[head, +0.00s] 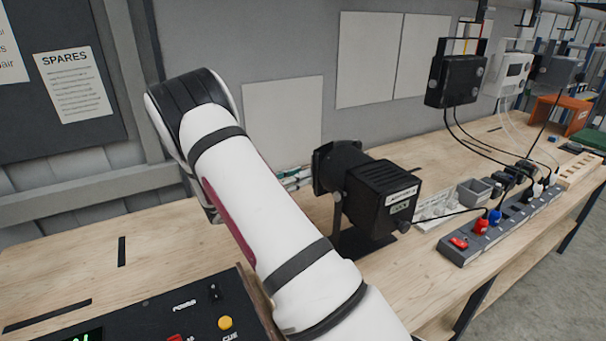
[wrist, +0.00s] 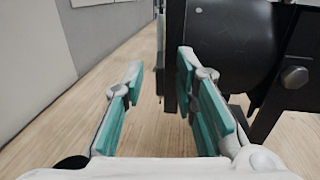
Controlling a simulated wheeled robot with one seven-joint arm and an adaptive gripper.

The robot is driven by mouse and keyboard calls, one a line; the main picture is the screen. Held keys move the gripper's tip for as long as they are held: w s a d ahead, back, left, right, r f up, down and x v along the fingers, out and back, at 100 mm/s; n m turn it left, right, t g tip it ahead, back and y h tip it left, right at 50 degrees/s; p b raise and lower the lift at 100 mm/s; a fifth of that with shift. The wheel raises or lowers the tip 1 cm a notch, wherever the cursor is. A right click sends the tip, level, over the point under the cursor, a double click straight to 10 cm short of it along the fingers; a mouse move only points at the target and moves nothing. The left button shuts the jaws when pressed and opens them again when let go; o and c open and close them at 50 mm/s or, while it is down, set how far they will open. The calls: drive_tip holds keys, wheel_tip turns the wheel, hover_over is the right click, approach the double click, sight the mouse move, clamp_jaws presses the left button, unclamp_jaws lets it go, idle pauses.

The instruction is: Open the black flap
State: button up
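A black boxy lamp-like device (head: 385,190) with a round, wider front end (head: 335,165) stands on the bench in the head view. In the wrist view its dark rounded housing (wrist: 235,45) fills the upper right. A thin dark upright plate (wrist: 174,50), which looks like the black flap, is left of the housing; its lower part runs close to my right finger. My gripper (wrist: 162,100) is open, with teal pads and nothing held between them. I cannot tell whether a finger touches the plate. In the head view my arm hides the gripper.
The wooden bench (head: 60,250) is clear at the left. A black control panel (head: 150,310) lies in front. The grey wall (head: 270,60) stands close behind.

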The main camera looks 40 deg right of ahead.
drive_tip(key=w+a, duration=0.1)
drive_tip(key=a, duration=0.9)
drive_tip(key=s+d, duration=0.1)
drive_tip(key=d, duration=0.9)
drive_tip(key=shift+r+b, duration=0.2)
drive_tip(key=shift+b, duration=0.1)
clamp_jaws()
